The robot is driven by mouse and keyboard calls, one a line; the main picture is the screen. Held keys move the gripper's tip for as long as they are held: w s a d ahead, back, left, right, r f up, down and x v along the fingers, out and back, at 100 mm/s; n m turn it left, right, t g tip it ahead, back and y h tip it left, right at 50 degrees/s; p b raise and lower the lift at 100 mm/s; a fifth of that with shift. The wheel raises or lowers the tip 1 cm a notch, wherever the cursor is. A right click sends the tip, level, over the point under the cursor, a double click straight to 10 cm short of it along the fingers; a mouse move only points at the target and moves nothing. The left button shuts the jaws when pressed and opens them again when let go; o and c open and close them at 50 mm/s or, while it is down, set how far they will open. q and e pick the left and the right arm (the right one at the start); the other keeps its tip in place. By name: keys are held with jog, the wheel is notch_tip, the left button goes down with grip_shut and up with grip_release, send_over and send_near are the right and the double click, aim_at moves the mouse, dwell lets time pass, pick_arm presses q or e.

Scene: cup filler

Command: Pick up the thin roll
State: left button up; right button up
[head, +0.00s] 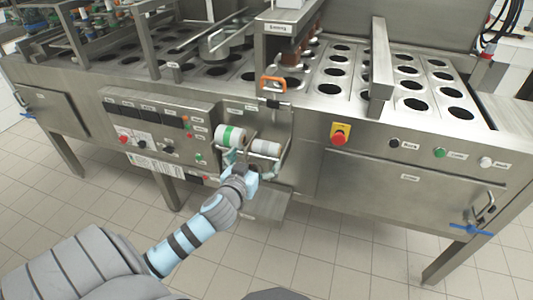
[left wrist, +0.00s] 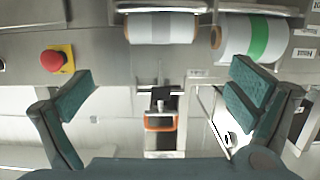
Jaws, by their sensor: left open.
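Two rolls sit side by side on the front of the steel machine. The plain grey-white roll (head: 266,148) is on the right in the head view and looks the thinner one; it shows at top centre in the left wrist view (left wrist: 162,28). The roll with a green band (head: 229,135) is beside it, and shows at top right in the left wrist view (left wrist: 250,38). My left gripper (left wrist: 163,82) is open and empty, its fingers spread wide just short of the rolls. The plain roll lies ahead of the gap between the fingers, apart from them. My right gripper is not in view.
An orange-framed part (head: 273,84) is above the rolls. A control panel with buttons (head: 150,135) is left of them, and a red emergency button (head: 339,138) is to the right. A metal flap (head: 262,203) is below. The tiled floor in front is clear.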

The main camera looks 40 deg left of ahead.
aim_at(266, 144)
pick_arm(q)
jog(key=x, duration=0.3)
jog(key=b+x, duration=0.1)
jog(key=x, duration=0.5)
jog(key=shift+s+f, duration=0.15)
jog(key=shift+f, duration=0.1)
jog(key=shift+s+r, duration=0.1)
jog(key=c, duration=1.2)
